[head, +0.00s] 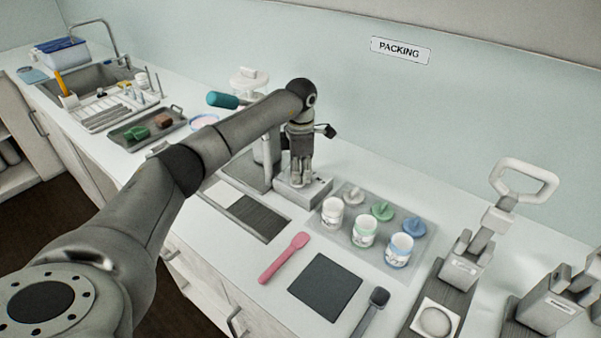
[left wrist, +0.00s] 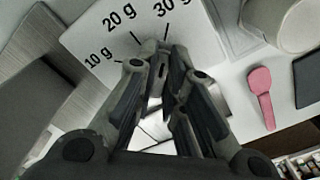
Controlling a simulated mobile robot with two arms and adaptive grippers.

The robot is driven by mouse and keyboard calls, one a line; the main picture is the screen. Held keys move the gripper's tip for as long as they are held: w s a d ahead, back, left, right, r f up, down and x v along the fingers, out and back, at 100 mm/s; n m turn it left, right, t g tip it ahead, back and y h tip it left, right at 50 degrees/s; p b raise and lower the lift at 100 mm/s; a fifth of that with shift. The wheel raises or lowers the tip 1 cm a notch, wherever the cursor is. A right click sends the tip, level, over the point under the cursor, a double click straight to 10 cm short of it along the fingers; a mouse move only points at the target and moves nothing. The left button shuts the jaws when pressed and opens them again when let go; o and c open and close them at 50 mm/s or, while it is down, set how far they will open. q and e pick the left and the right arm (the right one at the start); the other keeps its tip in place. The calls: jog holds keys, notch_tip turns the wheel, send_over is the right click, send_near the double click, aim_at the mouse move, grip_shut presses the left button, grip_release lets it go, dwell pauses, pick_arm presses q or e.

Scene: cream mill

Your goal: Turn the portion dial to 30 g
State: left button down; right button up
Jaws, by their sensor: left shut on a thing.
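The dosing machine's white dial plate (left wrist: 112,28) fills the top of the left wrist view, with black marks for 10 g, 20 g and 30 g. My left gripper (left wrist: 160,62) is shut at the lower edge of this plate, its fingertips between the 20 g and 30 g marks. The dial knob is mostly hidden between the fingers, so its exact pointing cannot be read. In the head view my left gripper (head: 299,181) points down onto the grey block (head: 312,193) at the machine's foot. My right gripper is in neither view.
A tray (head: 343,238) with several jars and lids stands right of the machine. A pink spatula (head: 284,257) and a dark square mat (head: 325,287) lie in front. Presses with handles (head: 467,255) stand at the right. A sink (head: 88,80) and dish rack are at the far left.

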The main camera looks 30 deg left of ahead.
aim_at(301, 175)
pick_arm(q)
jog(key=shift+r, duration=0.1)
jog(key=c, duration=1.5)
grip_release()
notch_tip(301, 175, up, 12)
jog(key=shift+f, duration=0.1)
